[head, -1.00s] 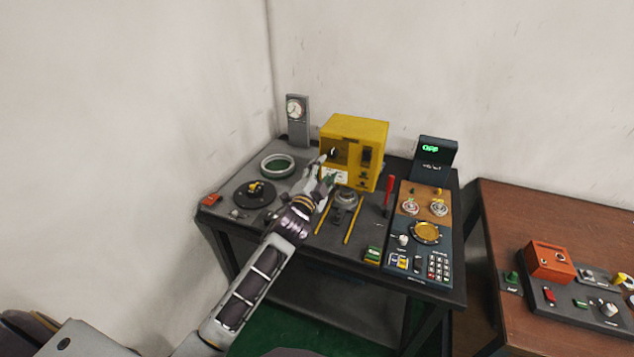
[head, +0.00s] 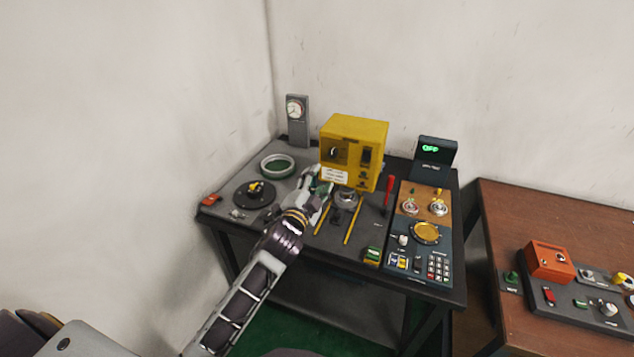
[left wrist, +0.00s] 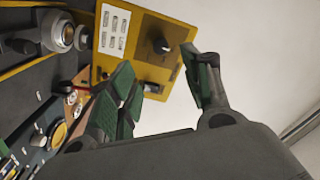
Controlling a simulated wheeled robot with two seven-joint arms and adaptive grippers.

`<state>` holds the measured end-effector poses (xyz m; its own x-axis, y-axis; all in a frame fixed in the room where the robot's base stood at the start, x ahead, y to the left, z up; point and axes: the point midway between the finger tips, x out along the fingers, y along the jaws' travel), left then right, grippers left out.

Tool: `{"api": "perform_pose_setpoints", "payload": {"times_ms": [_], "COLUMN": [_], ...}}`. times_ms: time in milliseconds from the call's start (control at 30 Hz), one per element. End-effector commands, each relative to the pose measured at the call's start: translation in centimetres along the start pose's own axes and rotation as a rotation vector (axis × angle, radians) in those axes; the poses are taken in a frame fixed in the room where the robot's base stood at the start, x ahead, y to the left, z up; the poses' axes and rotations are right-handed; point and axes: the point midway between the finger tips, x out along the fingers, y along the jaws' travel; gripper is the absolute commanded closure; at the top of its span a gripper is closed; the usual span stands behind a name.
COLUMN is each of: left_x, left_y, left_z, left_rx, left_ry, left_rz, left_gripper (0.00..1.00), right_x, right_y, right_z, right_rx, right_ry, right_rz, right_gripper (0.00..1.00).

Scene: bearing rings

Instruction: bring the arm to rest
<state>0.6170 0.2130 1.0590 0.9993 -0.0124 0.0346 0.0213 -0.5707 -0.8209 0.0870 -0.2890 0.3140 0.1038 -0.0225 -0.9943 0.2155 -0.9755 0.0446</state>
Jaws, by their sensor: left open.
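My left arm comes in from the lower left in the head view. Its gripper (head: 318,184) is over the dark table (head: 280,215), in front of the yellow box (head: 352,140). In the left wrist view the gripper (left wrist: 160,85) has its green-padded fingers spread apart with nothing between them. The yellow box also shows there (left wrist: 140,45), beyond the fingers, with a black knob facing me. I cannot tell the exact gap between gripper and box. My right gripper is not in view.
A pale ring (head: 277,165), a black round plate (head: 254,194) and a gauge stand (head: 298,120) are on the table's left. A control panel (head: 420,232), its display reading "OFF" (head: 435,155), and a red-handled tool (head: 388,192) are on the right. A brown table (head: 540,215) stands further right.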

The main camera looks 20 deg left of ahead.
Motion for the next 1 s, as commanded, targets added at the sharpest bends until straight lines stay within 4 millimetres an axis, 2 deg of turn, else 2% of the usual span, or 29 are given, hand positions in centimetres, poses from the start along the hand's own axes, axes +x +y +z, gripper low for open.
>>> {"api": "perform_pose_setpoints", "payload": {"times_ms": [267,467,667,1000], "left_x": [-0.1,-0.9,-3.0,-8.6], "left_y": [0.1,1.0,3.1,7.7], "left_z": [0.1,1.4,4.0,8.4], "left_rx": [-0.005,-0.051,-0.153,-0.344], "left_ry": [-0.005,-0.059,-0.182,-0.434], "left_rz": [0.004,0.038,0.116,0.278], "left_gripper": [0.51,0.51,0.51,0.51], "right_x": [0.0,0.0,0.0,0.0], "right_y": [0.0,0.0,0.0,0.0], "right_z": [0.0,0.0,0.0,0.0], "right_rx": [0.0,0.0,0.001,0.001], "right_ry": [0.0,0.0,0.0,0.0], "right_rz": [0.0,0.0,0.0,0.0], "right_gripper": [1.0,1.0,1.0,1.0]}}
